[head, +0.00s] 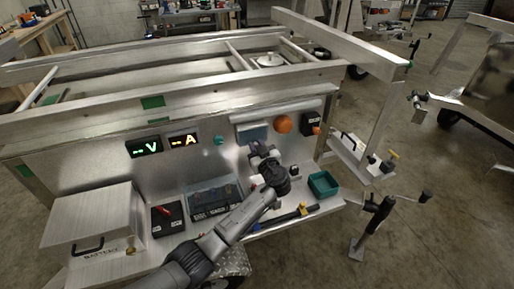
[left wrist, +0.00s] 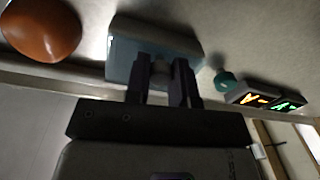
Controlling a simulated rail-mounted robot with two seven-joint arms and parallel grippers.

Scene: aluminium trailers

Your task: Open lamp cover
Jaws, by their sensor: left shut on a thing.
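A pale blue box-shaped cover, which I take as the lamp cover (head: 254,132), is on the upright metal panel. It also shows in the left wrist view (left wrist: 122,45), with a bright strip at its left end. My left gripper (head: 258,148) reaches up to its lower edge. In the left wrist view, the left gripper (left wrist: 161,76) has its two dark fingers closed on a small grey knob (left wrist: 160,70) at the cover's near edge. The lamp behind the cover is hidden. My right gripper is in neither view.
An orange dome (head: 283,124) and an orange-tipped dark box (head: 312,123) sit right of the cover. A teal knob (head: 219,140) and lit displays (head: 183,140) are to its left. Below, the shelf holds a clear-lidded case (head: 214,196) and a green bin (head: 323,184).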

